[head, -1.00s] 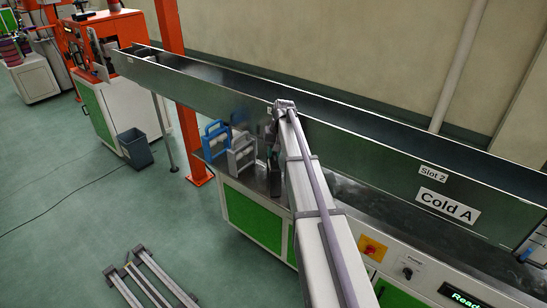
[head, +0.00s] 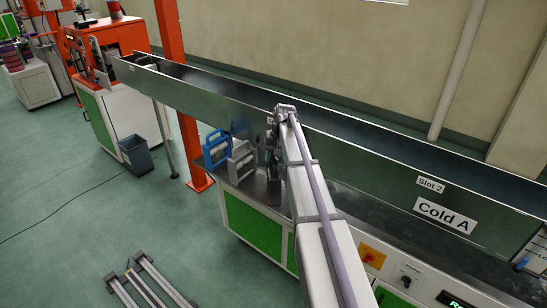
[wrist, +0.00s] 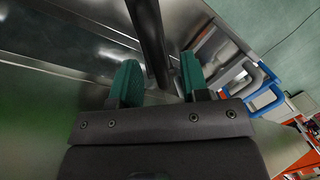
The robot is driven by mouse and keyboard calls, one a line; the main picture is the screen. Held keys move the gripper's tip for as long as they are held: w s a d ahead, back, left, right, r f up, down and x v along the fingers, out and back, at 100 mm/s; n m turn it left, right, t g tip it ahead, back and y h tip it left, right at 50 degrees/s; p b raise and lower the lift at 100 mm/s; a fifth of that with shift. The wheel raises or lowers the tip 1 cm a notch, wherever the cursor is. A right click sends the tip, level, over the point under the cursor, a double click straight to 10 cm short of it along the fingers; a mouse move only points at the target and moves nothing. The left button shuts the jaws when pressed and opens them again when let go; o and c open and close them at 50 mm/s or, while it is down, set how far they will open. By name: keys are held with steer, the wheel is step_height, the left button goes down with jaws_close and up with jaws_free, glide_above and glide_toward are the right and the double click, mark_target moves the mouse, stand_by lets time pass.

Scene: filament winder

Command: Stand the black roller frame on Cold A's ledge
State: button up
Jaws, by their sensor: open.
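In the wrist view, my gripper (wrist: 159,80) is open, with its two green fingertips spread apart. A black bar, which looks like part of the black roller frame (wrist: 150,40), stands just beyond and between the fingertips; I cannot tell whether it touches them. In the head view, my arm largely hides my gripper and the black frame, which show only as a dark patch beside the trough. Cold A (head: 445,216) is the long metal trough labelled "Cold A" and "Slot 2". Its ledge (head: 370,208) is the metal top below the trough wall.
A blue frame (head: 206,151) and a grey frame (head: 232,169) stand on the ledge left of my gripper. Both also show at the right in the wrist view. An orange post (head: 187,120) rises behind the ledge's left end. Controls line the front at right.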

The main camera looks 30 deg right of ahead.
step_height(320, 180, up, 10)
steer(key=d+p, duration=0.2)
steer(key=p, duration=0.6)
steer(key=s+a+n+h, duration=0.1)
steer(key=s+a+n, duration=0.1)
steer(key=s+a, duration=1)
steer(key=s+a+n+h, duration=0.1)
steer(key=s+a, duration=1.1)
steer(key=s, duration=0.5)
steer(key=shift+s+a+f+n+g, duration=0.15)
steer(key=shift+a+f+n+g, duration=0.1)
steer(key=shift+f+n+g, duration=0.15)
steer(key=shift+c, duration=0.4)
